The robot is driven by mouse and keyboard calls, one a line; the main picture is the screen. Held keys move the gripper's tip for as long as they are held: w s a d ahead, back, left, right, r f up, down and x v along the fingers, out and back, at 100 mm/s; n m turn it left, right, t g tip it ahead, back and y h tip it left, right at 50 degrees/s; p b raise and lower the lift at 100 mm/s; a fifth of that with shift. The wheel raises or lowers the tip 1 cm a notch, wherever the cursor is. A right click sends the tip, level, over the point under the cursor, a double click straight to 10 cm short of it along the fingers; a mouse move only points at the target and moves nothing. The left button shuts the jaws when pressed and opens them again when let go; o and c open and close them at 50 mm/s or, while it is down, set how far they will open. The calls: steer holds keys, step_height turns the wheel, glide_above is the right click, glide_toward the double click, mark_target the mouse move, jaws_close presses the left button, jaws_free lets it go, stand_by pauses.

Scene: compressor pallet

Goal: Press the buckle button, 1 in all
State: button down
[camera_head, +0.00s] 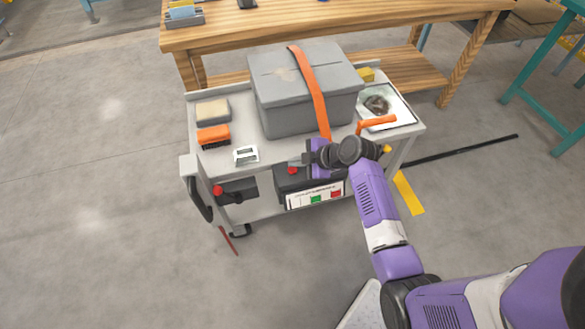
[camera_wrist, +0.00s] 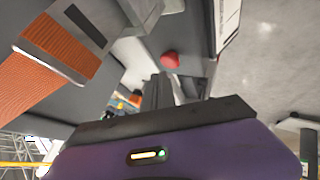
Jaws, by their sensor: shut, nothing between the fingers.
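An orange strap (camera_head: 308,80) runs over the grey lidded case (camera_head: 300,115) and down its front; the strap (camera_wrist: 35,80) also shows large at left in the wrist view, with a pale metal edge (camera_wrist: 48,62) across it. I cannot make out the buckle button; in the head view my gripper covers the strap's lower end. My gripper (camera_head: 297,161) is shut and empty at the cart's front edge. In the wrist view its dark fingers (camera_wrist: 158,88) point up the picture, right of the strap, and a red knob (camera_wrist: 170,57) shows just beyond them. Contact cannot be told.
The grey cart (camera_head: 222,165) carries a sponge (camera_head: 212,110), an orange brush (camera_head: 213,134), a small white frame (camera_head: 246,154), and a tray (camera_head: 398,108) near an orange handle (camera_head: 377,122). Below are dark boxes with red knobs (camera_head: 292,170). A wooden bench (camera_head: 350,24) stands behind; floor is clear at left.

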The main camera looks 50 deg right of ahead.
mark_target(296, 170)
steer(key=shift+f, duration=0.1)
steer(key=shift+f+b, duration=0.35)
steer(key=shift+b, duration=0.1)
steer(key=shift+f+b, duration=0.5)
stand_by(0.8)
steer(key=shift+r, duration=0.15)
steer(key=shift+r+p, duration=0.65)
steer(key=shift+r, duration=0.15)
steer(key=shift+r+p, duration=1.95)
steer(key=shift+r, duration=0.6)
